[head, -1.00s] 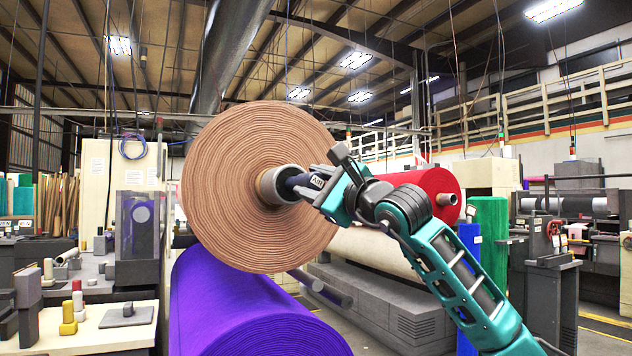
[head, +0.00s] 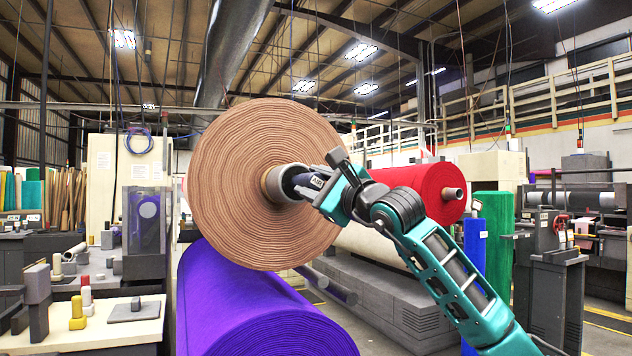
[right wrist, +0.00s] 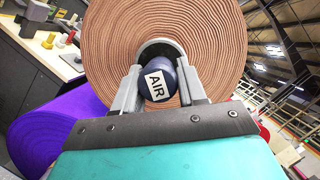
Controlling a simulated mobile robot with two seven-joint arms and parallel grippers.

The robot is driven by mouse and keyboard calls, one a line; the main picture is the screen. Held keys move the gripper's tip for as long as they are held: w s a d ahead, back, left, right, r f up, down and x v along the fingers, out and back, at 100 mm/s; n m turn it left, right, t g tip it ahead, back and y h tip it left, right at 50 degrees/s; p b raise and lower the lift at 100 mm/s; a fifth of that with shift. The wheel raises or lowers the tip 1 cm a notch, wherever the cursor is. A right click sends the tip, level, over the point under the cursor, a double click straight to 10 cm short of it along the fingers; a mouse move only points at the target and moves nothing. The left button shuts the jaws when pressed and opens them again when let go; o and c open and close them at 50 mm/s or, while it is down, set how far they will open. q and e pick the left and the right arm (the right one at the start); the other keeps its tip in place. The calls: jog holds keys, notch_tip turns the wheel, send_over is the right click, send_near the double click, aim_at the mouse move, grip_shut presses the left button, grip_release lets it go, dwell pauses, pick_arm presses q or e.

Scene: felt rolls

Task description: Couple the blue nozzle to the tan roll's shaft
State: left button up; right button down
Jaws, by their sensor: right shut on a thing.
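The tan roll (head: 255,130) faces me in the head view, with its pale shaft (head: 276,184) sticking out of the middle. My right gripper (head: 311,182) is shut on the blue nozzle (right wrist: 163,82), a dark blue piece with a white AIR label. In the right wrist view the nozzle lies between both fingers, in front of the grey shaft mouth (right wrist: 161,47). The nozzle's front end overlaps the shaft's open end. How deep it sits is hidden by the shaft rim and fingers. My left gripper is not in view.
A purple roll (head: 250,310) lies below the tan roll. A bench (head: 100,335) with small yellow, white and red pieces is at the left. Green and blue rolls (head: 492,225) stand at the right.

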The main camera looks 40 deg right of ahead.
jog(key=shift+w+d+p, duration=0.15)
jog(key=shift+w+p, duration=0.2)
jog(key=shift+w, duration=0.15)
jog(key=c, duration=0.5)
grip_release()
jog(key=shift+c, duration=0.2)
jog(key=shift+f, duration=0.1)
jog(key=b+v, duration=0.7)
jog(key=v, duration=0.5)
jog(key=shift+s, duration=0.4)
jog(key=shift+f, duration=0.1)
